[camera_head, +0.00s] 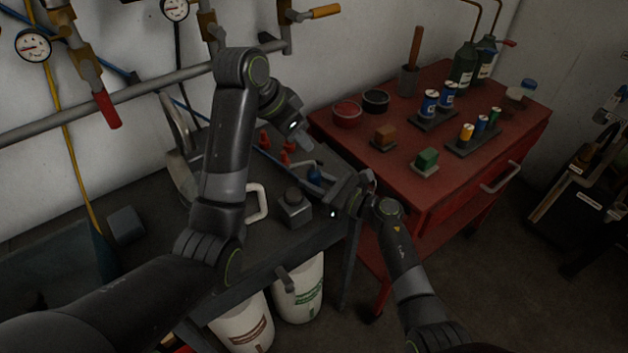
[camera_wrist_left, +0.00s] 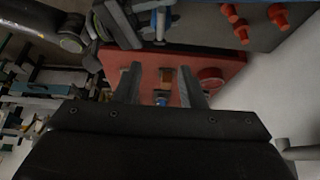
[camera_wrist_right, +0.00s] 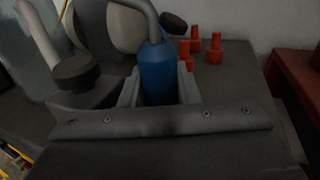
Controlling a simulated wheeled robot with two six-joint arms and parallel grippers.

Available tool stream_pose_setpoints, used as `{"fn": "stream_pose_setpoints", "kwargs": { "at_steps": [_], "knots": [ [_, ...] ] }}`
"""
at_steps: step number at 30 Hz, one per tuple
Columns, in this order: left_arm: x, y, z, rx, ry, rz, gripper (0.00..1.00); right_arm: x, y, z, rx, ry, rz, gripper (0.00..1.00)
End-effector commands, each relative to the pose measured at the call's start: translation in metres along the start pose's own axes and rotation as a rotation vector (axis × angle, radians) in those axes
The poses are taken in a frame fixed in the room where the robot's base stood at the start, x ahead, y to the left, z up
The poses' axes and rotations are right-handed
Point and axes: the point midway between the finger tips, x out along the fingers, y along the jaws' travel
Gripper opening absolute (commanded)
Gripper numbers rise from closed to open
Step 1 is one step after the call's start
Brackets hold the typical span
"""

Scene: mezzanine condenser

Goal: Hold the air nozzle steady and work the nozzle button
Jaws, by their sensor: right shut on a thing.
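The air nozzle has a blue body (camera_wrist_right: 158,72) with a bent grey tube at its top. It stands between the fingers of my right gripper (camera_wrist_right: 160,92), which is shut on it. In the head view the nozzle (camera_head: 314,174) is small beside the right gripper (camera_head: 334,190), over the dark bench. My left gripper (camera_head: 303,138) is above and behind the nozzle, apart from it. Its fingers are spread and empty in the left wrist view (camera_wrist_left: 162,88). That view also shows the nozzle's blue body (camera_wrist_left: 160,24) near the top. I cannot make out the button clearly.
Several red fittings (camera_wrist_right: 214,48) stand behind the nozzle on the dark bench (camera_head: 262,238). A grey box with a round knob (camera_head: 293,206) sits at the bench front. A red cart (camera_head: 450,186) with cans and blocks stands at right. A pipe (camera_head: 150,88) runs along the wall.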

Motion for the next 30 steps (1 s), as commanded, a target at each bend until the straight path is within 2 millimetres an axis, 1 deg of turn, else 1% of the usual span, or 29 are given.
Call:
{"fn": "stream_pose_setpoints", "kwargs": {
  "at_steps": [1, 8, 30],
  "knots": [
    [0.0000, 0.0000, 0.0000, 0.000, 0.000, 0.000, 0.31, -0.0003, -0.0001, -0.0006, 0.000, 0.001, 0.000, 0.01],
    [0.0000, 0.0000, 0.0000, 0.000, 0.000, 0.000, 0.01, -0.0003, -0.0001, -0.0007, 0.000, 0.001, 0.000, 0.01],
    [0.0001, 0.0000, 0.0000, 0.000, 0.000, 0.000, 0.00, -0.0003, 0.0000, -0.0009, 0.000, 0.002, 0.000, 0.01]
  ]
}}
